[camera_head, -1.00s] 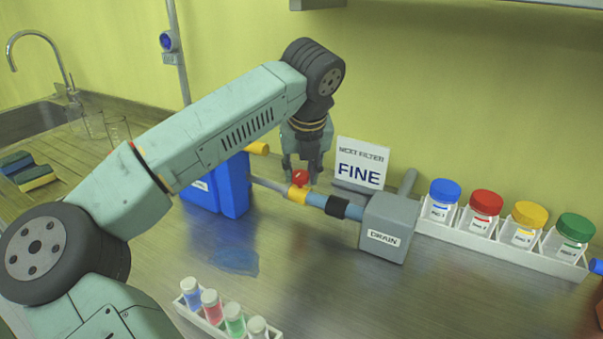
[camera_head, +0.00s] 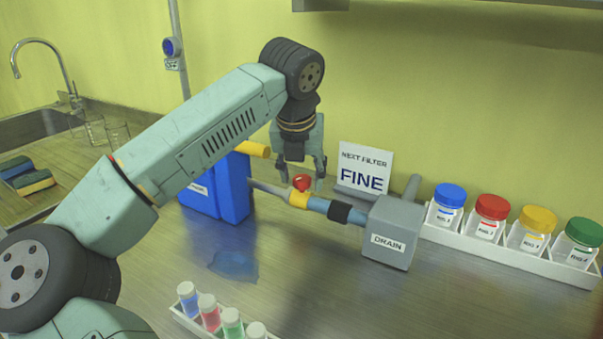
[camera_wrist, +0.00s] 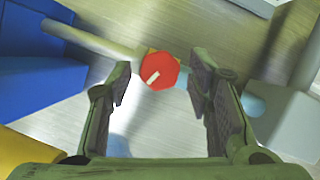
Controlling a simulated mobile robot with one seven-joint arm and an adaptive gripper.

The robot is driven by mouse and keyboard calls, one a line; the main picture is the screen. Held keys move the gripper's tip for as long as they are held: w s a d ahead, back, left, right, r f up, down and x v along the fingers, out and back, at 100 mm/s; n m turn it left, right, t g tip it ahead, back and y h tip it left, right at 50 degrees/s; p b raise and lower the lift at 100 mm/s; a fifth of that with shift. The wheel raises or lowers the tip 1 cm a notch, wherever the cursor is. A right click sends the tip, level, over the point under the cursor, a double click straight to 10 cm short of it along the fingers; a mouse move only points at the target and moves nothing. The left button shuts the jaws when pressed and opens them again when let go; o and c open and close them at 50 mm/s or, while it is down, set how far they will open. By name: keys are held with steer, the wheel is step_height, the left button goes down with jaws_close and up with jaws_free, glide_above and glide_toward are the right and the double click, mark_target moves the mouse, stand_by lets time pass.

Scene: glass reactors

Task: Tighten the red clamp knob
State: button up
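The red clamp knob (camera_head: 302,182) sits on top of a yellow clamp (camera_head: 299,199) on the pipe between the blue container and the grey drain box. In the wrist view the red knob (camera_wrist: 160,71) is octagonal with a white pointer line running diagonally. My gripper (camera_head: 305,182) points down over the pipe. In the wrist view my gripper (camera_wrist: 161,88) is open, with one finger on each side of the knob and a gap to both. The knob appears beyond the fingertips, and nothing is held.
The blue container (camera_head: 233,187) stands left of the clamp and the grey drain box (camera_head: 393,232) right of it. A sign reading FINE (camera_head: 363,168) stands close behind. Racks of jars (camera_head: 510,247) and vials (camera_head: 190,322) flank a blue puddle (camera_head: 233,264).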

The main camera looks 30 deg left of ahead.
stand_by(0.3)
steer(key=shift+s+r, duration=0.1)
steer(key=shift+r, duration=0.2)
steer(key=s+d, duration=0.2)
steer(key=s, duration=0.4)
steer(key=s+d, duration=0.3)
steer(key=s, duration=0.3)
steer(key=s+d, duration=0.3)
steer(key=s, duration=0.3)
steer(key=shift+s+d+r, duration=0.2)
steer(key=shift+s, duration=0.05)
